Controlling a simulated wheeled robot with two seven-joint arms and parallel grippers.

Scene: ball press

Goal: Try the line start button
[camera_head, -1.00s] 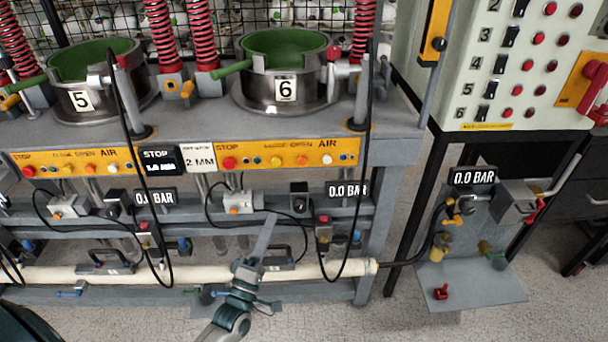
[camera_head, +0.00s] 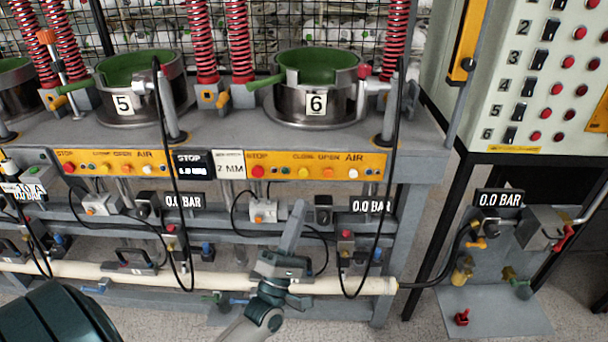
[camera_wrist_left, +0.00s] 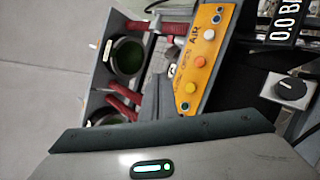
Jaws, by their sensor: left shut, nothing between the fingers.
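My left gripper (camera_head: 294,224) comes up from the bottom in the head view, over the lower frame of station 6. It is shut and empty, with its tip below the orange button strip (camera_head: 310,163). The strip carries a red STOP button (camera_head: 258,172) and yellow, orange and white buttons. In the wrist view the strip (camera_wrist_left: 205,60) stands tilted beside my gripper (camera_wrist_left: 160,98). I see no label reading line start, and cannot tell which button it is. My right gripper is not in view.
A pale control panel (camera_head: 530,75) with switches and several red buttons stands at the right. Black hoses (camera_head: 398,190) hang beside the gripper. A pale pipe (camera_head: 345,286) runs low along the frame. Drums 5 (camera_head: 150,85) and 6 (camera_head: 335,100) stand above.

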